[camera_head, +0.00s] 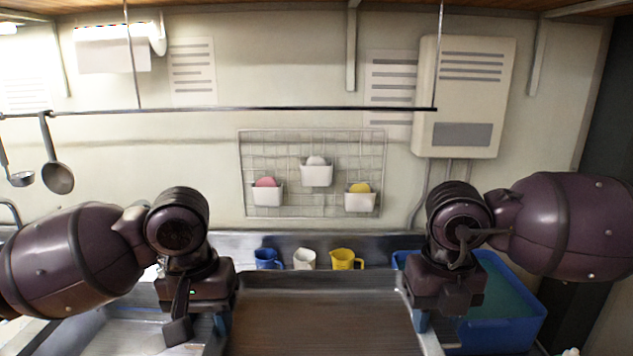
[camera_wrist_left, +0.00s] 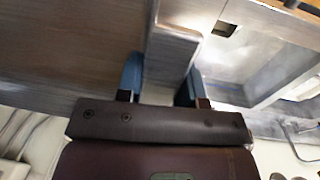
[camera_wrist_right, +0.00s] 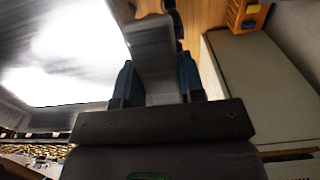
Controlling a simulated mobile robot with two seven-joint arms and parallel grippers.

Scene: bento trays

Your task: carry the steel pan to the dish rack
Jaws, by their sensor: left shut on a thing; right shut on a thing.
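The steel pan (camera_head: 318,318) is a wide, shallow, rectangular pan with a brownish reflective floor, between my two grippers at the bottom of the head view. It also shows in the left wrist view (camera_wrist_left: 70,45) and, with bright glare, in the right wrist view (camera_wrist_right: 70,55). My left gripper (camera_head: 222,322) is shut on a flat metal part at its left side, seen between the blue fingers (camera_wrist_left: 163,75). My right gripper (camera_head: 421,321) is shut on a similar part at its right side (camera_wrist_right: 157,75). The pan's near edge is cut off. I cannot make out a dish rack.
A blue (camera_head: 268,259), a white (camera_head: 304,259) and a yellow cup (camera_head: 346,259) stand behind the pan. A blue bin (camera_head: 510,325) is at the right. A metal sink (camera_head: 120,335) lies at the left. A rail (camera_head: 250,109) with hanging ladles crosses the wall.

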